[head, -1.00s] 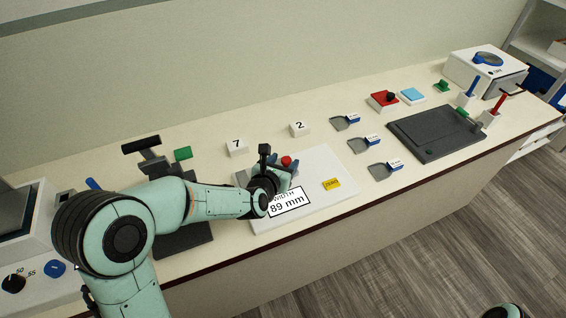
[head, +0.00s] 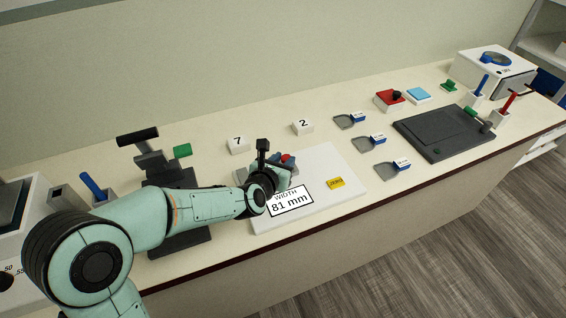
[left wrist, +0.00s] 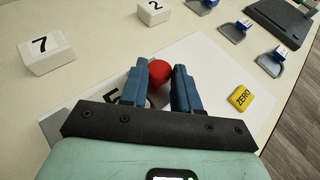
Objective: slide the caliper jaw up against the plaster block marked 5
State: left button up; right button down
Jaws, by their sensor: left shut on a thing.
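The caliper is a white board (head: 330,163) with a WIDTH display (head: 290,201) that reads 81 mm. My left gripper (head: 283,161) is shut on the red round knob (left wrist: 160,72) of the caliper jaw, which sits between its blue fingers in the left wrist view. My gripper and arm hide most of the jaw. A block face marked 5 (left wrist: 112,99) shows partly behind the gripper's black crossbar in the left wrist view. I cannot tell whether the jaw touches it. My right gripper is not in view.
White blocks marked 7 (head: 238,145) and 2 (head: 302,127) stand behind the board. A yellow ZERO button (head: 336,183) is on the board. Several scoops (head: 392,170) and a dark flat device (head: 445,134) lie to the right. A dark stand (head: 150,160) is to the left.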

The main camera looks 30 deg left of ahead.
pick_arm(q)
jog(key=o, duration=0.8)
jog(key=v, duration=1.3)
jog(key=shift+s+p, duration=0.2)
jog(key=shift+p, duration=0.1)
